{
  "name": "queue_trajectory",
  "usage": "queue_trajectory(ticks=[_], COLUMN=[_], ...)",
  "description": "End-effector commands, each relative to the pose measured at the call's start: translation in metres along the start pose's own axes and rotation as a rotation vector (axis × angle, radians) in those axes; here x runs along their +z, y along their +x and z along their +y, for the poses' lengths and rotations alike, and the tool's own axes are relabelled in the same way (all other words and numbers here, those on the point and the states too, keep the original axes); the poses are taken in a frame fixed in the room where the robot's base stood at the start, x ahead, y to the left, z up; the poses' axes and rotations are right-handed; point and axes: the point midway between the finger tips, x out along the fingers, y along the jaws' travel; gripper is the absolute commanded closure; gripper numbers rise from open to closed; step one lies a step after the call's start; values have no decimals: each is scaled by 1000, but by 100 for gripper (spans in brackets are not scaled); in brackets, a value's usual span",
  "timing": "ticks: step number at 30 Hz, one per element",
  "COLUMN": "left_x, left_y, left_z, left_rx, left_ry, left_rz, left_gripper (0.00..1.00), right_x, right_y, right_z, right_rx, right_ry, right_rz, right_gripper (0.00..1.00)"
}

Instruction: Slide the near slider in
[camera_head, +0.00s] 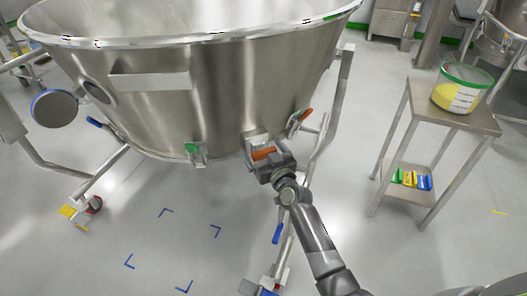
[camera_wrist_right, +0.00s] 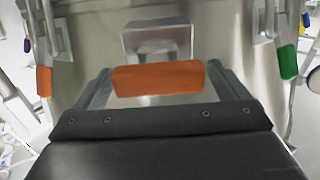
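An orange slider handle (camera_head: 263,153) sits on a metal bracket low on the large steel vessel (camera_head: 215,85). My right gripper (camera_head: 266,162) is at this handle, its arm coming up from the bottom of the head view. In the right wrist view, the orange handle (camera_wrist_right: 158,78) lies crosswise between the two spread fingers of the right gripper (camera_wrist_right: 160,80). The finger tips are close to the handle's ends; I cannot tell whether they touch. My left gripper is not in view.
A green handle (camera_head: 193,149) and another orange handle (camera_head: 301,116) are also on the vessel. Wheeled frame legs (camera_head: 330,120) stand close to the right arm. A side table (camera_head: 440,112) with a yellow-filled tub (camera_head: 461,88) stands right. Blue floor marks surround clear floor at left.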

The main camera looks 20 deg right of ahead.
Motion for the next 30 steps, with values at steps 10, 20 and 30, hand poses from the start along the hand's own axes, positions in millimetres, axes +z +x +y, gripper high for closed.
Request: queue_trajectory(ticks=[10,20,30], left_x=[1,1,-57], left_y=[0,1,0], left_z=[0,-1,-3], left_rx=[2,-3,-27], left_ry=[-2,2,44], left_rz=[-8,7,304], left_gripper=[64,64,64], right_x=[2,3,3], right_y=[-12,-72,-139], right_z=[0,0,0], right_rx=[0,1,1], right_ry=[1,2,0], right_rz=[-3,-3,-2], right_gripper=[5,5,5])
